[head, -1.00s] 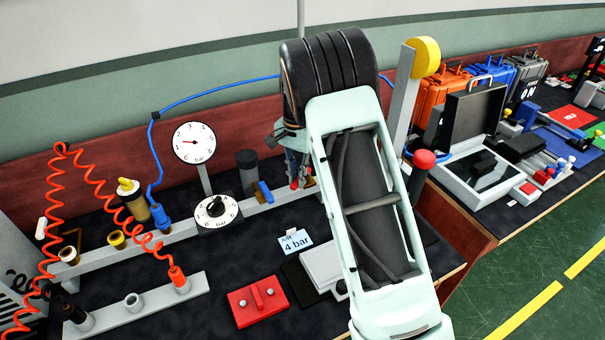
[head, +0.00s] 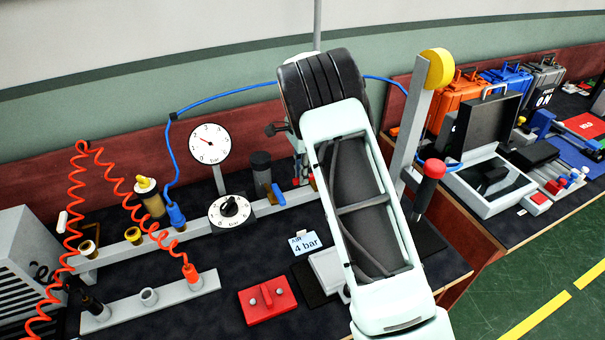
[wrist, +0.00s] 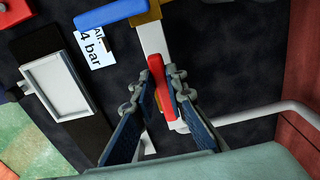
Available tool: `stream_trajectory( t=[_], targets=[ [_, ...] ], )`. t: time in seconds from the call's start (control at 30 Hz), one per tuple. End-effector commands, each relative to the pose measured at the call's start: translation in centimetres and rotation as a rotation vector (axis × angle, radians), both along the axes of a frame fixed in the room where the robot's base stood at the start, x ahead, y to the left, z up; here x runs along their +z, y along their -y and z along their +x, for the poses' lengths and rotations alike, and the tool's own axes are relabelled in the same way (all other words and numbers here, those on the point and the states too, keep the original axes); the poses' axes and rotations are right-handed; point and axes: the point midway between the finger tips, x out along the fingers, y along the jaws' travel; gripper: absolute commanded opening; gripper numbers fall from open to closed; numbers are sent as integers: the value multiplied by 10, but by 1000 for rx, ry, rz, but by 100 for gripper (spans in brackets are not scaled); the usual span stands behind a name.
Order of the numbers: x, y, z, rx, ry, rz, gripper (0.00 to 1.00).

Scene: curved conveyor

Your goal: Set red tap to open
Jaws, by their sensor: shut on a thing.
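The red tap's handle (wrist: 156,68) shows in the wrist view, lying roughly along the light grey pipe (wrist: 152,38). My gripper (wrist: 155,90) has one finger on each side of the handle and is shut on it. The tap's body below the handle is mostly hidden by the handle and fingers. In the head view my gripper (head: 301,168) is small and partly behind my arm at the right end of the pipe, and the tap is hard to make out there.
A blue tap handle (wrist: 108,13) sits farther along the pipe, crosswise to it. A "4 bar" card (wrist: 94,46) lies on the dark bench. A round dial (head: 230,211) and gauge (head: 210,143) stand left. A post with a red knob (head: 434,168) stands right of my arm.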

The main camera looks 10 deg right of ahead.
Motion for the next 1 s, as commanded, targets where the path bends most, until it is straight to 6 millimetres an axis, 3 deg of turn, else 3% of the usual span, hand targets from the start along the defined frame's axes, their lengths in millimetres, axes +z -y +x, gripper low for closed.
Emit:
stream_trajectory(
  t=[0.4,0.43,0.57,0.87,1.0],
  targets=[
    [1,0,2,-11,5,1,0],
    [1,0,2,-11,5,1,15],
    [1,0,2,-10,4,0,29],
    [1,0,1,-8,2,1,30],
    [14,0,2,-8,5,1,30]
  ],
)
